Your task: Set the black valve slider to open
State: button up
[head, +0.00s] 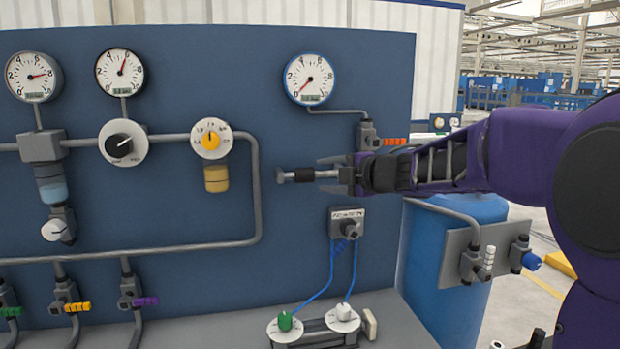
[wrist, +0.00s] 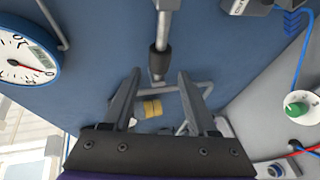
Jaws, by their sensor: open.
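The black valve slider (head: 303,175) is a dark sleeve on a grey horizontal fitting in front of the blue panel. In the wrist view the black sleeve (wrist: 158,61) sits just beyond the fingertips, with a thin metal end reaching back between them. My gripper (head: 324,174) comes from the right and points left along the fitting. In the wrist view its fingers (wrist: 158,80) are spread apart, one on each side of the metal end, with gaps showing. The sleeve is not between the fingers.
A round gauge (head: 310,79) hangs above my gripper. A grey socket box (head: 347,222) with blue cables sits below it. An orange-handled valve (head: 394,142) is close above my wrist. Grey pipes (head: 255,190) run at the left. Open panel lies between pipe and slider.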

aim_at(310, 175)
jog(key=x, duration=0.9)
jog(key=shift+r, duration=0.1)
grip_shut()
dwell(1.1)
